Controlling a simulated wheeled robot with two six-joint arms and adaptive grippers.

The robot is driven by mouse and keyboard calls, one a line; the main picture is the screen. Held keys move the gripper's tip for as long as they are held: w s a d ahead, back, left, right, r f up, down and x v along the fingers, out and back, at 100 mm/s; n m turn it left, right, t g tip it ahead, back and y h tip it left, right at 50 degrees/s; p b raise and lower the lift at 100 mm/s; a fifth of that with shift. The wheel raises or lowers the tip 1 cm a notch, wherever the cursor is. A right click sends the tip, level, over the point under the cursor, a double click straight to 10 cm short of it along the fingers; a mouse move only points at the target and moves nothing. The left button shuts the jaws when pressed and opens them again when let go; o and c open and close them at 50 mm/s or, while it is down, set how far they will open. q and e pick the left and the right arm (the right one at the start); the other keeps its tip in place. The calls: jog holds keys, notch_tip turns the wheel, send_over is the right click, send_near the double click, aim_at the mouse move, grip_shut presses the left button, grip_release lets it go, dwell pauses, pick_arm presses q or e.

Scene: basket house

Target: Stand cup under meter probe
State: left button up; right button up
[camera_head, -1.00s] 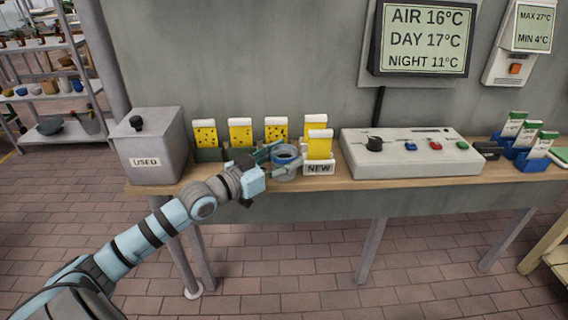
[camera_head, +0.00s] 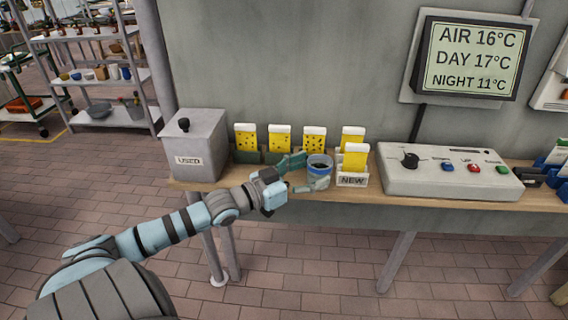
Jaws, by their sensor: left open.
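A grey-blue cup (camera_head: 319,178) with a blue rim and dark contents stands at the shelf's front edge, just left of the holder marked NEW. My left gripper (camera_head: 312,173) is open, its fingers reaching toward the cup, one behind it and one at its front left. Whether they touch the cup I cannot tell. My right gripper is not in view. I cannot make out a meter probe for certain; a small dark device (camera_head: 533,177) lies right of the control box, its form unclear.
The wooden shelf (camera_head: 420,203) holds a grey USED bin (camera_head: 193,148), several yellow cards in stands, the NEW holder (camera_head: 352,181) and a control box (camera_head: 447,178) with a knob and buttons. A display (camera_head: 470,57) hangs on the wall. A storage rack stands far left.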

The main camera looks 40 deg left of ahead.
pick_arm(q)
jog(key=s+p, duration=0.2)
jog(key=s+a+r+p, duration=0.1)
jog(key=p, duration=0.1)
jog(key=shift+s+r, duration=0.1)
jog(key=shift+s, duration=0.15)
jog(key=p+v, duration=0.1)
jog(key=v, duration=0.1)
jog(key=f+p+v, duration=0.1)
jog(key=p+v, duration=0.1)
jog(key=v, duration=0.1)
jog(key=shift+s, duration=0.1)
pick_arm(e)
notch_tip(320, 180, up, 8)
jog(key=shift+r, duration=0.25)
